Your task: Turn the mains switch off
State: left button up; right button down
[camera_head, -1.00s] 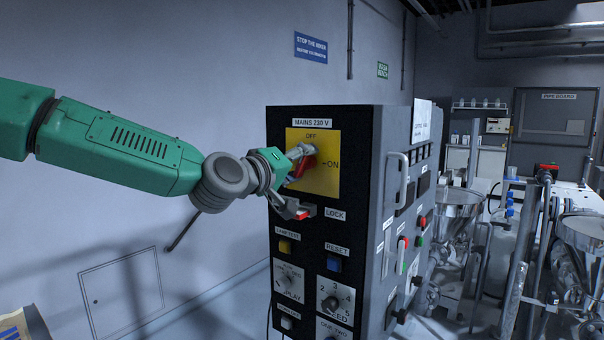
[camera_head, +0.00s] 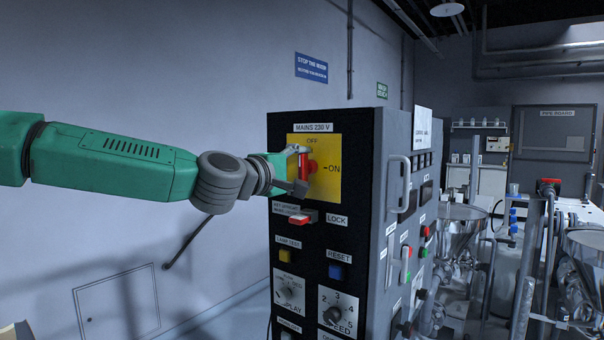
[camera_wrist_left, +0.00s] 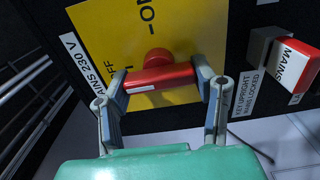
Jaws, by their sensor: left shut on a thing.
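The mains switch is a red handle (camera_head: 309,167) on a yellow plate (camera_head: 328,180) marked OFF at the top and ON at the right. The handle stands about upright, in line with OFF. My left gripper (camera_head: 301,168) is shut on it, one finger above and one below, partly hiding it in the head view. In the left wrist view the red handle (camera_wrist_left: 160,79) lies between the fingers, one at each end, with its round red hub (camera_wrist_left: 157,57) behind. My right gripper is not in view.
A red-tagged key (camera_head: 300,219) sits in the lock just below the plate. Buttons and dials (camera_head: 336,306) fill the lower panel. A grey handle (camera_head: 399,184) sticks out on the cabinet's side. Steel hoppers (camera_head: 455,230) stand to the right; the left wall side is open.

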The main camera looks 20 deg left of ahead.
pick_arm(q)
jog(key=shift+f, duration=0.2)
jog(key=o, duration=1.1)
jog(key=shift+c, duration=0.2)
jog(key=shift+o, duration=0.5)
jog(key=shift+w, duration=0.1)
jog(key=shift+a, duration=0.1)
jog(key=shift+s+a, duration=0.2)
jog(key=shift+s, duration=0.25)
jog(key=v, duration=1.1)
